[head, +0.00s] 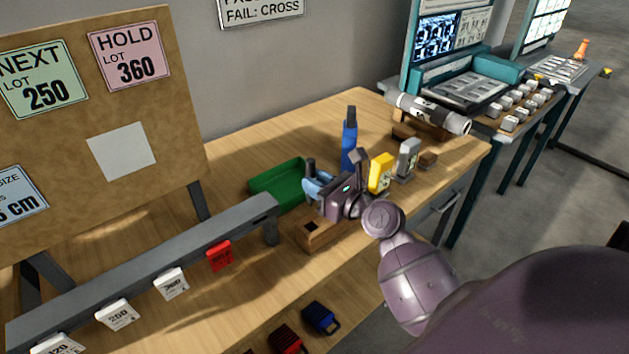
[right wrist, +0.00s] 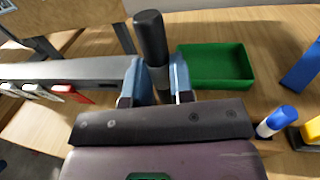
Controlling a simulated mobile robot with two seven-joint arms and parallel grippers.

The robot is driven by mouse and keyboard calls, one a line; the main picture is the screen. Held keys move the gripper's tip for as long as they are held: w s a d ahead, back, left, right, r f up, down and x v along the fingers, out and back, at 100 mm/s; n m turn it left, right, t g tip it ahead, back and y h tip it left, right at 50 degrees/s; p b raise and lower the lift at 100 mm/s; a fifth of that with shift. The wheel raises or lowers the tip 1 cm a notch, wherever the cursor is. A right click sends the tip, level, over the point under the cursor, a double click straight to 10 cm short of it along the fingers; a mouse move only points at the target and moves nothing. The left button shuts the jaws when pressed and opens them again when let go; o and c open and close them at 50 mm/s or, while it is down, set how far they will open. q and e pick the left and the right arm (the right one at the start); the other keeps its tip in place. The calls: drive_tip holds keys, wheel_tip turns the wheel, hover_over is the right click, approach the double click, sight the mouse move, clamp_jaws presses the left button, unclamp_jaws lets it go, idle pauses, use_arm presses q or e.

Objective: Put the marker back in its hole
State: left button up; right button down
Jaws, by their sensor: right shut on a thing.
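My right gripper (head: 316,187) is shut on the marker, with its blue fingers on either side of the barrel. The marker (right wrist: 152,38) has a black top and a grey barrel, and stands roughly upright between the fingertips in the right wrist view. In the head view its dark top (head: 311,164) shows above the fingers; its lower end is hidden. A wooden block (head: 325,235) with a dark square hole (head: 311,226) lies on the bench, just below the gripper in the picture. A white marker with a blue cap (right wrist: 277,121) shows beside the gripper. My left gripper is out of view.
A green tray (head: 279,184) sits behind the gripper. A blue upright object (head: 349,142), a yellow item (head: 381,172) and a grey item (head: 408,158) stand to its right. A grey rail (head: 150,265) with hanging tags runs at left. Coloured items (head: 321,317) lie in front.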

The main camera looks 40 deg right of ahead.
wheel_tip(320, 180, down, 6)
drive_tip(key=n+y+b, duration=0.1)
drive_tip(key=b, duration=0.1)
drive_tip(key=y+b, duration=0.1)
drive_tip(key=b, duration=0.2)
drive_tip(key=shift+d+r+n+g+y, duration=0.1)
drive_tip(key=shift+r+n+g+y, duration=0.2)
drive_tip(key=shift+n+g, duration=0.1)
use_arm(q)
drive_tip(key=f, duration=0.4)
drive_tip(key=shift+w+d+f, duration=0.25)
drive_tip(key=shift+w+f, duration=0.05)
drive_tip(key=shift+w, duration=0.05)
use_arm(e)
drive_tip(key=shift+f, duration=0.1)
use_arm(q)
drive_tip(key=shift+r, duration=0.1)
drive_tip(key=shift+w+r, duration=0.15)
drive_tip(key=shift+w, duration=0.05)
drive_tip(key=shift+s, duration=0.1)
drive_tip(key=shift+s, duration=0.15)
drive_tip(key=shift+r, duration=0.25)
